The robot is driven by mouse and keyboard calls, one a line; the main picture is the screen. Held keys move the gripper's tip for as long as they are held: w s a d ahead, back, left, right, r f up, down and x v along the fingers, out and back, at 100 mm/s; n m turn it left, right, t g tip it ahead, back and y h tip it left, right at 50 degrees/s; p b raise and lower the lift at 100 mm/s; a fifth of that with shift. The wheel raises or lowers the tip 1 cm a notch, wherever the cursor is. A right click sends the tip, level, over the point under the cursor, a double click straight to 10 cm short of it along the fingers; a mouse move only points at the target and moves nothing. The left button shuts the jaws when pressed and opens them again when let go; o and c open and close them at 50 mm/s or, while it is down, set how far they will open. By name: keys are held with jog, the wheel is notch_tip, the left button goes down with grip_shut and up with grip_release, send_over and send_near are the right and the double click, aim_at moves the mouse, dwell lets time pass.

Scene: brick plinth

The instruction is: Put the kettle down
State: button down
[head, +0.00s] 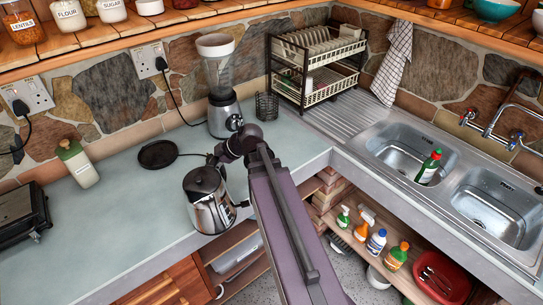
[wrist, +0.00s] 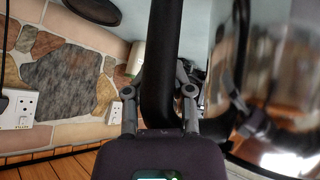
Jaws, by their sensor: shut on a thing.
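The shiny steel kettle (head: 207,205) with a black lid is near the front edge of the grey worktop in the head view, roughly upright. I cannot tell if its bottom touches the worktop. In the wrist view its steel body (wrist: 285,90) fills the right side. My gripper (wrist: 160,78) is shut on the kettle's black handle (wrist: 160,35), one finger on each side. In the head view my arm hides most of the grip. A round black kettle base (head: 158,154) lies on the worktop behind and left of the kettle, empty.
A blender (head: 220,100) stands behind the kettle, near a dish rack (head: 315,65). A bottle (head: 77,163) and a dark appliance (head: 20,215) are at the left. The worktop left of the kettle is clear. The sink (head: 405,150) is at the right.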

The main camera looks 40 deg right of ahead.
jog(key=s+d+m+t+h, duration=0.2)
jog(key=d+m+h, duration=0.2)
jog(key=d, duration=2.7)
jog(key=m, duration=0.3)
jog(key=shift+d+r+m+h, duration=0.25)
jog(key=shift+d+m+h, duration=0.15)
jog(key=w+d+f+b, duration=0.1)
jog(key=w+d, duration=0.7)
jog(key=w, duration=0.4)
jog(key=shift+w+f, duration=0.2)
jog(key=shift+w, duration=0.05)
jog(key=f+b, duration=0.2)
jog(key=w+f+b, duration=0.1)
jog(key=shift+d+f+b, duration=0.3)
jog(key=shift+d+b, duration=0.05)
jog(key=shift+b, duration=0.05)
